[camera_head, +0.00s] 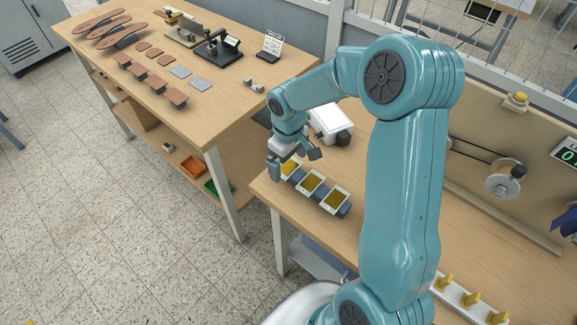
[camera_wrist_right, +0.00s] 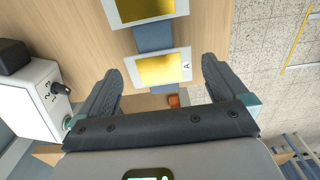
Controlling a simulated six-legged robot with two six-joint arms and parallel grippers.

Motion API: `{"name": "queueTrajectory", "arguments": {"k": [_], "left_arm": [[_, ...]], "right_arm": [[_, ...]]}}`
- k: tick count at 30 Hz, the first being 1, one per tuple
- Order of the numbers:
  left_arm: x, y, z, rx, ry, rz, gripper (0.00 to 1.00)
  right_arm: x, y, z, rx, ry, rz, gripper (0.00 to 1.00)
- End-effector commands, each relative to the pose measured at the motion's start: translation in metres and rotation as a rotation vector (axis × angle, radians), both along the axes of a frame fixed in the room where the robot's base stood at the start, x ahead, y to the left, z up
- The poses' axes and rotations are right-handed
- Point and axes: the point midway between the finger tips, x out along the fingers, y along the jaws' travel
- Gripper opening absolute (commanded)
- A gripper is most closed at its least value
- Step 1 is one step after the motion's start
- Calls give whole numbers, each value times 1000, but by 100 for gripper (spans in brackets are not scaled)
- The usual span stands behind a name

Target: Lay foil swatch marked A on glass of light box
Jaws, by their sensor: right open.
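Foil swatch A (camera_wrist_right: 160,71), a gold patch on a white card with a letter A at one edge, lies on a blue-grey rack (camera_wrist_right: 153,37). In the head view it appears to be the leftmost card (camera_head: 291,169). My right gripper (camera_head: 293,161) is open over it; in the right wrist view the fingers stand on either side of the card with nothing held. A white box, apparently the light box (camera_head: 331,121), stands just behind the gripper, partly hidden by my arm. It also shows at the left of the wrist view (camera_wrist_right: 32,97). My left gripper is not in view.
Two more gold swatches (camera_head: 311,182) (camera_head: 335,200) lie along the rack. A dark block (camera_head: 343,138) is by the white box. A second table (camera_head: 205,115) with leather pieces and tools stands at left. Yellow pegs (camera_head: 470,298) stand at lower right.

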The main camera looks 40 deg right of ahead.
Motion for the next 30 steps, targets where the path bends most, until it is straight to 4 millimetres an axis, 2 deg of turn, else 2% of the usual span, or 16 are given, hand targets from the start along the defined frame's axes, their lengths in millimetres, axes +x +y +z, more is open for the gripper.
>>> {"name": "queueTrajectory", "arguments": {"k": [20, 24, 25, 30], "left_arm": [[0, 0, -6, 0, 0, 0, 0], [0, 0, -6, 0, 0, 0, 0], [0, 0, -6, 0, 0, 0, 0], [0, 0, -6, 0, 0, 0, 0]], "right_arm": [[0, 0, -4, 0, 0, 0, 100], [0, 0, -4, 0, 0, 0, 54], [0, 0, -4, 0, 0, 0, 50], [0, 0, -4, 0, 0, 0, 50]]}}
